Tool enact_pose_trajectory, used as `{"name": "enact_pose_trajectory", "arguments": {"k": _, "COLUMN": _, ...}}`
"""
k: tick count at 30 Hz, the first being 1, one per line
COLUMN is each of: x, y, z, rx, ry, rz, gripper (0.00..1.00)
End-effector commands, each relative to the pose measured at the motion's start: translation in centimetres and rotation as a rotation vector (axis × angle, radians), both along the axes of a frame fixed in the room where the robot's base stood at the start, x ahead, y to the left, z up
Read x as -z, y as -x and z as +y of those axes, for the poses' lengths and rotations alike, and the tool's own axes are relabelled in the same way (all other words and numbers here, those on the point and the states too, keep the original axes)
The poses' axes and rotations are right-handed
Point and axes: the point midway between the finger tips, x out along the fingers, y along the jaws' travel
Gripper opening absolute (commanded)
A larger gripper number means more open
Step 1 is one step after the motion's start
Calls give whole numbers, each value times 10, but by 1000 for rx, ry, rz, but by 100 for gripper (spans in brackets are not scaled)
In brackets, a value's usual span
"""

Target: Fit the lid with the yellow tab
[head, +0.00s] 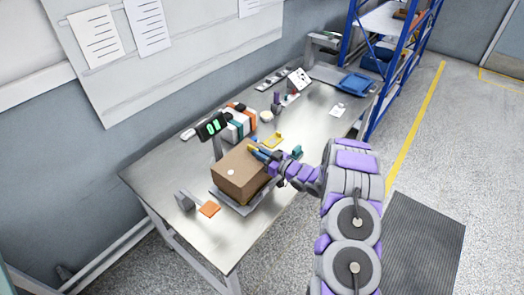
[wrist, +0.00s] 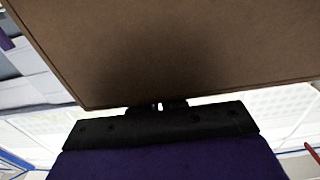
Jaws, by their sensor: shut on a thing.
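A brown box-like shape (head: 240,175) with a pale round spot on top sits over a grey platform (head: 242,208) on the bench. In the head view my gripper (head: 262,154) is at its back right top edge, with a bit of yellow there. In the wrist view a broad brown panel (wrist: 170,45), which looks like the lid, fills the top. My gripper (wrist: 158,106) is shut at its near edge. The contact is mostly hidden, and I cannot tell whether the lid touches the box all around.
A display with green digits (head: 212,127) stands behind the box. A yellow piece (head: 273,139) and a teal piece (head: 297,152) lie beyond my gripper. An orange pad (head: 208,209) is at the front left. A blue tray (head: 355,84) is at the far end. The bench's left part is clear.

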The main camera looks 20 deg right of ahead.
Motion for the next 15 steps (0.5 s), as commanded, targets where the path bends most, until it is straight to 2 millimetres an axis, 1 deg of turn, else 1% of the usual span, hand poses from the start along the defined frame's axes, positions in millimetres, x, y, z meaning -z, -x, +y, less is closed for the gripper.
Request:
{"name": "enact_pose_trajectory", "arguments": {"k": 4, "x": 5, "y": 0, "z": -4, "rx": 2, "ry": -4, "rz": 0, "gripper": 0}}
{"name": "enact_pose_trajectory", "arguments": {"k": 12, "x": 6, "y": 0, "z": -5, "rx": 2, "ry": -4, "rz": -1, "gripper": 0}}
{"name": "enact_pose_trajectory", "arguments": {"k": 13, "x": 6, "y": 0, "z": -4, "rx": 2, "ry": -4, "rz": -1, "gripper": 13}}
{"name": "enact_pose_trajectory", "arguments": {"k": 15, "x": 5, "y": 0, "z": -4, "rx": 2, "ry": -3, "rz": -1, "gripper": 19}}
